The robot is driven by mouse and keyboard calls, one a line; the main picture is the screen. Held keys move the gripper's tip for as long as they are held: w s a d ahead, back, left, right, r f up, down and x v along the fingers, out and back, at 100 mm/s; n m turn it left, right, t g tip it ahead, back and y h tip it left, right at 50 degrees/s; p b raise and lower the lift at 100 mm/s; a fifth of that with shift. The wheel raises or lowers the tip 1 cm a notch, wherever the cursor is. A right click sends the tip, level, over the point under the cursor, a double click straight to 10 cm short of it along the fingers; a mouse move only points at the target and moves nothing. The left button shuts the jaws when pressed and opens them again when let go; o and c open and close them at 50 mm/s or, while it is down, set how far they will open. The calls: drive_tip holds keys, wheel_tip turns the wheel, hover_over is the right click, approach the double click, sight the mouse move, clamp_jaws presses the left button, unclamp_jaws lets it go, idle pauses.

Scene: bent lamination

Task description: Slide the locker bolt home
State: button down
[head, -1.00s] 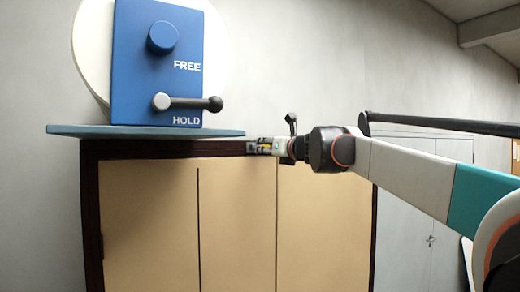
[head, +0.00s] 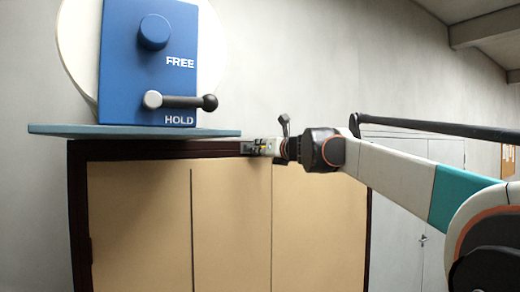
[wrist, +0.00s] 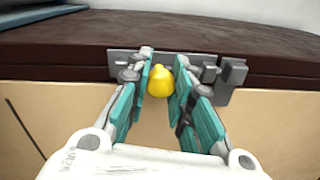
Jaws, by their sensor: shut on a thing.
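The locker bolt is mounted on a grey plate (wrist: 120,58) on the locker's dark top edge in the wrist view. Its yellow knob (wrist: 160,82) stands between the teal fingers of my gripper (wrist: 160,88), which are shut on it. A grey guide block (wrist: 208,73) sits right of the fingers. A grey keeper block (wrist: 232,74) is at the plate's right end. The fingers hide much of the bar, and I cannot tell whether its end is inside the keeper. In the head view my gripper (head: 252,147) is at the top edge of the locker (head: 140,220).
A blue panel (head: 120,65) marked FREE and HOLD, with a black-knobbed lever (head: 182,102), stands on a blue-grey shelf board (head: 80,131) above the locker. Grey doors (head: 405,220) stand behind my arm on the right. The wall is bare.

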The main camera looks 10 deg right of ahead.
drive_tip(key=d, duration=0.1)
drive_tip(key=w+d, duration=0.1)
drive_tip(key=d, duration=0.1)
drive_tip(key=c, duration=1.6)
unclamp_jaws()
drive_tip(key=shift+c, duration=0.2)
drive_tip(key=shift+o, duration=1.4)
drive_tip(key=shift+d, duration=0.3)
drive_tip(key=shift+a, duration=0.15)
drive_tip(key=v, duration=1.2)
